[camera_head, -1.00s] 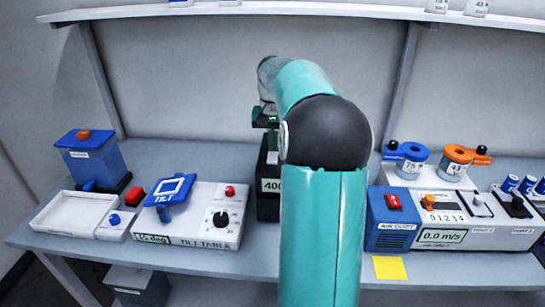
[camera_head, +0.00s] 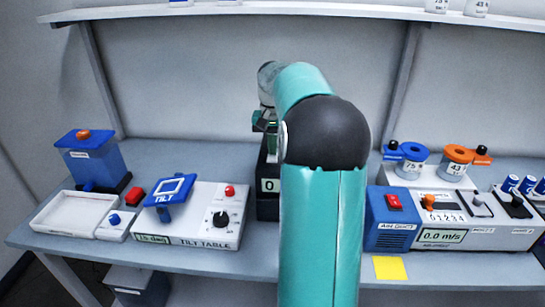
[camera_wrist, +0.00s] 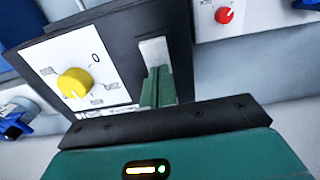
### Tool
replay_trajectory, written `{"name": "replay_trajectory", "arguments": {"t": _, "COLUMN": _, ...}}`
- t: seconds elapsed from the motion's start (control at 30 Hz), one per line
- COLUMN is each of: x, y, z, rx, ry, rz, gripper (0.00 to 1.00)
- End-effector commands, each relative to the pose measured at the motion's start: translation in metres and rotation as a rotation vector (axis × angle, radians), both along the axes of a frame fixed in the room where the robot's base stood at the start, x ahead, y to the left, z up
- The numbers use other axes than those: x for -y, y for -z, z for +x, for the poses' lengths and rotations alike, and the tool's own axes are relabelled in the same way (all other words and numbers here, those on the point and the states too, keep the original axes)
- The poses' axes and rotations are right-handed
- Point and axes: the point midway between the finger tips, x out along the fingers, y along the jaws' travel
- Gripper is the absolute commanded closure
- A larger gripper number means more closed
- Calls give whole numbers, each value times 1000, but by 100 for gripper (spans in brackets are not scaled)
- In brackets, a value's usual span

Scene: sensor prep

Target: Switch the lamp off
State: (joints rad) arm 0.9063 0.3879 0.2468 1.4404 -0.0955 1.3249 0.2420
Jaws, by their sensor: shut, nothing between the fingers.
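A dark box (camera_head: 267,210) stands in the middle of the bench, partly hidden behind my arm. I cannot tell exactly which mark the knob points at. My gripper (camera_wrist: 155,68) is shut and empty, to the right of the knob and apart from it. In the head view my gripper (camera_head: 265,122) is above the box, mostly hidden by my arm.
Left of the box is a tilt table (camera_head: 205,230) with a red button and black dial. A white tray (camera_head: 75,212) lies further left. On the right stand an air-duct unit (camera_head: 400,235) and blue and orange ring-topped parts. A shelf (camera_head: 300,8) runs above.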

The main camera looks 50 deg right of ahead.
Motion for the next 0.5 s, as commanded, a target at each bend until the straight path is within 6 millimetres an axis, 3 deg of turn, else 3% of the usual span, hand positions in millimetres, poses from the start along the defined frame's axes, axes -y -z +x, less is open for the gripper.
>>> {"name": "replay_trajectory", "arguments": {"t": 0.5, "x": 0, "y": -31, "z": 0, "rx": 1, "ry": 1, "rz": 0, "gripper": 100}}
